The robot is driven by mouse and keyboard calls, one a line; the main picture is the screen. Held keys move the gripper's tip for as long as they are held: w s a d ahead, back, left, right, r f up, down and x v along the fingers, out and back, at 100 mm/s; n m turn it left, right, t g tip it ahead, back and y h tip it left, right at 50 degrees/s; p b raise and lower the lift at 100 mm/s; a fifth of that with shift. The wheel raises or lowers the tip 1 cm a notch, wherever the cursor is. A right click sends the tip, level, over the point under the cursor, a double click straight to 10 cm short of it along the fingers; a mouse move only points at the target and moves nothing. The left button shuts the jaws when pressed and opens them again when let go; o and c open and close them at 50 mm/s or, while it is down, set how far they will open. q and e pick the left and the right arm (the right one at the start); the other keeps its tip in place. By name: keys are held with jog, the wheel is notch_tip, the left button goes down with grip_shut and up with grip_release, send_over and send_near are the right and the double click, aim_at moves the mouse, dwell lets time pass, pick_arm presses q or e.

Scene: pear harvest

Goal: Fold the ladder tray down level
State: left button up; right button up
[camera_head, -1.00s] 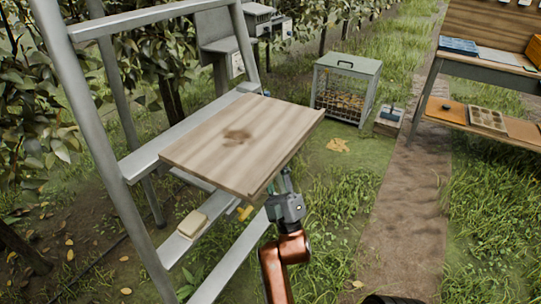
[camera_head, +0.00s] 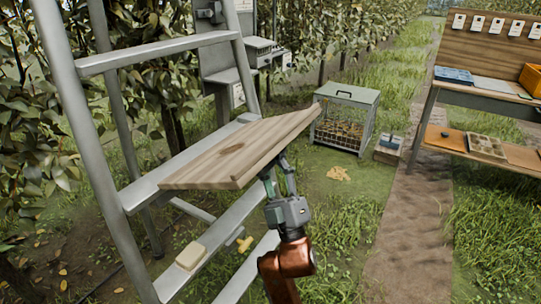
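The wooden ladder tray (camera_head: 215,155) is attached at its left side to the metal ladder (camera_head: 185,160). Its outer side sticks out to the right, and its top is seen at a shallow angle. I cannot tell whether it is exactly level. The fingers show a gap lower down. Their tips are partly hidden at the edge, so I cannot tell whether they pinch it or only touch it. A small yellow piece (camera_head: 244,244) is by the lower step.
A pale block (camera_head: 190,256) lies on the lower step. A slatted cage (camera_head: 344,118) stands on the grass behind, with a small box (camera_head: 388,148) beside it. A wooden workbench (camera_head: 490,92) is at the right. The dirt path (camera_head: 415,210) is clear.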

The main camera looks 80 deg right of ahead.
jog(key=shift+s+a+f+b, duration=0.1)
jog(key=shift+a+f+b, duration=0.2)
jog(key=shift+f, duration=0.5)
jog(key=shift+s+a+f+b, duration=0.15)
jog(key=shift+a+f, duration=0.25)
jog(key=shift+f, duration=0.4)
jog(key=shift+s+a+f, duration=0.1)
jog(key=shift+a+f, duration=0.3)
jog(key=shift+f, duration=0.4)
jog(key=shift+s+a+f, duration=0.1)
jog(key=shift+a+f, duration=0.35)
jog(key=shift+f, duration=0.3)
jog(key=shift+a+f, duration=0.4)
jog(key=shift+f, duration=0.4)
